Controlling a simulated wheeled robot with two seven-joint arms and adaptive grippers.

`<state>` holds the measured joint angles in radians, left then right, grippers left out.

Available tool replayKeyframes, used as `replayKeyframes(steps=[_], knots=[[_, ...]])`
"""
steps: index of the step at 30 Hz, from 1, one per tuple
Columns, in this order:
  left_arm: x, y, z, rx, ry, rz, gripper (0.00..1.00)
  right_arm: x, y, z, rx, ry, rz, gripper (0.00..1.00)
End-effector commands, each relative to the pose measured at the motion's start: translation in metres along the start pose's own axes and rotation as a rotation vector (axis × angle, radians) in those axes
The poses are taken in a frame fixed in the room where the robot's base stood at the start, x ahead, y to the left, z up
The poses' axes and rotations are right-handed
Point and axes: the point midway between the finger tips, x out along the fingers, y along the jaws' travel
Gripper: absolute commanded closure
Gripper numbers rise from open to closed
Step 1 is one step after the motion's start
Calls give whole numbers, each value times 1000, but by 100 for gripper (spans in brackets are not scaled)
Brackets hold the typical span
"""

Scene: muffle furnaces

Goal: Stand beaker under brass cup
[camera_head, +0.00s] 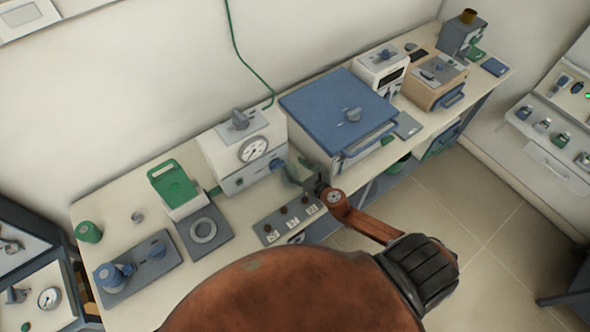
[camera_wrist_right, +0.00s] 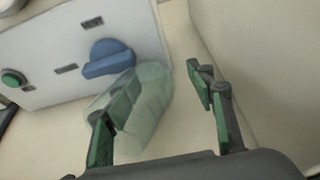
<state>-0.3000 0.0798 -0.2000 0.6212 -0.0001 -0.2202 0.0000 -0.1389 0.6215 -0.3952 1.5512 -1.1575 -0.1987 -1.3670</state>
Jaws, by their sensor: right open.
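The clear, greenish glass beaker (camera_wrist_right: 153,100) shows in the right wrist view, close to a white panel with a blue knob. I cannot tell whether either finger touches the glass. In the head view my right gripper (camera_head: 306,179) is at the bench's front edge, beside the white gauge box. The brass cup (camera_head: 468,16) sits on top of a grey device at the far right end. My left gripper is not in view.
The white gauge box (camera_head: 243,150) stands next to a large blue-lidded furnace (camera_head: 340,110). A plate with several small knobs (camera_head: 287,218) lies at the front edge. A tan box (camera_head: 434,80) stands before the grey device (camera_head: 461,38). A blue pad (camera_head: 495,67) lies beside it.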

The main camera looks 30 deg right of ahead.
Motion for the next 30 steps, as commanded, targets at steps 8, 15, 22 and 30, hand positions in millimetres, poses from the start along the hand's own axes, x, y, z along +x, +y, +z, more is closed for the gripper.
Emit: replayKeyframes(steps=[8, 15, 22, 30], knots=[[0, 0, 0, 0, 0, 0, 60, 0, -1, 1, 0, -1, -2, 72], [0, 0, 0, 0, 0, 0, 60, 0, -1, 1, 0, -1, -1, 88], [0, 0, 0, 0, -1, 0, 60, 0, -1, 1, 0, -1, -1, 100], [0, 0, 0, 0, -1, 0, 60, 0, -1, 4, 1, -5, -2, 100]])
